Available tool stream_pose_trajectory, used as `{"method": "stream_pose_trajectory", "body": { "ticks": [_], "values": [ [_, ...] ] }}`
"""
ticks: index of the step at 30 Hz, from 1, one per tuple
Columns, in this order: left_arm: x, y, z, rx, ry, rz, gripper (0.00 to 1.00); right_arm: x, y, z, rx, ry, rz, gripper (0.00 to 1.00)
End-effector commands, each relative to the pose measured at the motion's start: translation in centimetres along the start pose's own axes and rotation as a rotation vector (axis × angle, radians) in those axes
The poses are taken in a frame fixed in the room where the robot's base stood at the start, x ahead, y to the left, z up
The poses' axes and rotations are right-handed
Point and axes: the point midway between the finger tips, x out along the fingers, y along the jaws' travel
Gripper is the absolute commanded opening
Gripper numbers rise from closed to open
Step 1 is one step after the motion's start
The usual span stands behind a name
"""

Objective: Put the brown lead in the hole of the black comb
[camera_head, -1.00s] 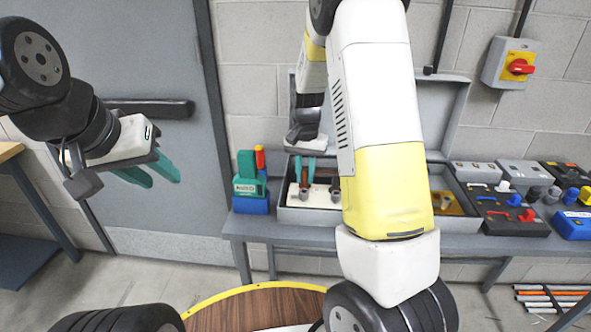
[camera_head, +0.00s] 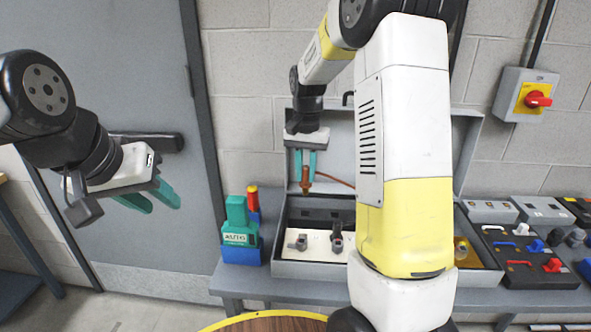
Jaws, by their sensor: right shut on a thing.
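The brown lead (camera_head: 305,187) hangs from my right gripper (camera_head: 305,174), which is shut on its upright brown plug above the open grey case. Its thin brown cable (camera_head: 338,182) runs off to the right and goes behind my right arm. My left gripper (camera_head: 158,203) is open and empty in front of the door, far left of the case.
Black boxes with red, white and blue handles (camera_head: 527,262) stand at the right. A red switch (camera_head: 537,99) is on the wall. My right arm hides the case's middle.

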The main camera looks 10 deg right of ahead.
Motion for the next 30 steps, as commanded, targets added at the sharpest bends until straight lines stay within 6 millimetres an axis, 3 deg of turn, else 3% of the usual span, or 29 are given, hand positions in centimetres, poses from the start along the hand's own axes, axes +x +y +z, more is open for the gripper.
{"method": "stream_pose_trajectory", "body": {
  "ticks": [18,30],
  "values": [
    [0.0,0.0,0.0,0.000,0.001,0.000,0.36,3.7,0.0,0.0,-0.001,-0.001,0.001,0.00],
    [0.0,0.0,0.0,0.000,0.001,0.000,0.36,4.0,0.0,0.0,0.000,0.001,0.000,0.00]
  ]
}}
